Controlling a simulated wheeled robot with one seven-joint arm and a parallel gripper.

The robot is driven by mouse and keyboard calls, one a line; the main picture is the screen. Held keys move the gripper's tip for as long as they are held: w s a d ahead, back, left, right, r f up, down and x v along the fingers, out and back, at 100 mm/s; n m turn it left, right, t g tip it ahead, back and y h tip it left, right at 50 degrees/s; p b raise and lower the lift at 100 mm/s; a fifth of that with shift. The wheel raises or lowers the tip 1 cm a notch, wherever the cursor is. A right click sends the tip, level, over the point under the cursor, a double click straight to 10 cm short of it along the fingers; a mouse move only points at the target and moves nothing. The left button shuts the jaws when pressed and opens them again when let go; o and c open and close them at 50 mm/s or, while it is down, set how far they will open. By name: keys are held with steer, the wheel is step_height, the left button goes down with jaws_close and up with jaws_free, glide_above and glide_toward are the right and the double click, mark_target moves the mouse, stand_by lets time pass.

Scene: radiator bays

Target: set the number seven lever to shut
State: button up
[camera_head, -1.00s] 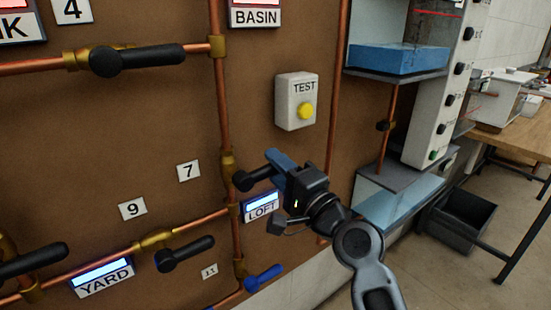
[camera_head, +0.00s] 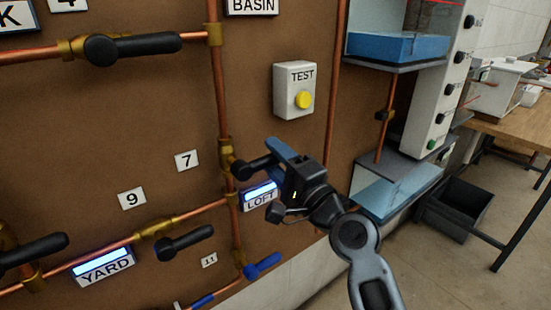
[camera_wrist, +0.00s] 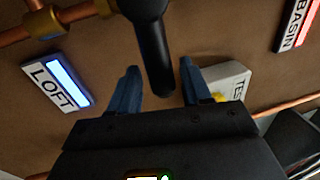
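The number seven lever (camera_head: 254,168) is a black handle on a brass valve (camera_head: 226,158) in a vertical copper pipe, beside the "7" plate (camera_head: 187,160). It points right in the head view, roughly crosswise to its pipe. My gripper (camera_head: 283,158) is at the handle's free end. In the wrist view the black handle (camera_wrist: 153,55) reaches down between the two blue fingers of my gripper (camera_wrist: 162,88), with a gap on each side. The gripper is open. The handle's far tip is partly hidden by my gripper in the head view.
The lit LOFT sign (camera_head: 260,196) is just below my gripper, and the TEST box (camera_head: 295,90) with a yellow button is above. The number nine lever (camera_head: 184,243) and a blue lever (camera_head: 262,265) are lower. A vertical copper pipe (camera_head: 336,100) runs to the right.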

steer(key=b+v, duration=0.1)
steer(key=v, duration=0.6)
steer(key=shift+s+d, duration=0.2)
steer(key=shift+s, duration=0.15)
steer(key=shift+f, duration=0.2)
steer(key=s+d+f+n+h, duration=0.1)
steer(key=s+d+f+h, duration=0.35)
steer(key=s+f, duration=0.4)
steer(key=s+d+f+n+h, duration=0.1)
steer(key=s+d+f+h, duration=0.2)
steer(key=s+d+f, duration=0.55)
steer(key=s+r+n+h, duration=0.1)
steer(key=s+r+n, duration=0.1)
steer(key=s, duration=0.7)
steer(key=s+d+r+n+g+h, duration=0.1)
steer(key=s+n, duration=0.3)
steer(key=s, duration=0.5)
steer(key=s+d+r+n+g+h, duration=0.1)
steer(key=s+r+n, duration=0.2)
steer(key=s, duration=0.6)
steer(key=shift+r+h, duration=0.35)
steer(key=shift+a, duration=0.1)
steer(key=shift+c, duration=0.5)
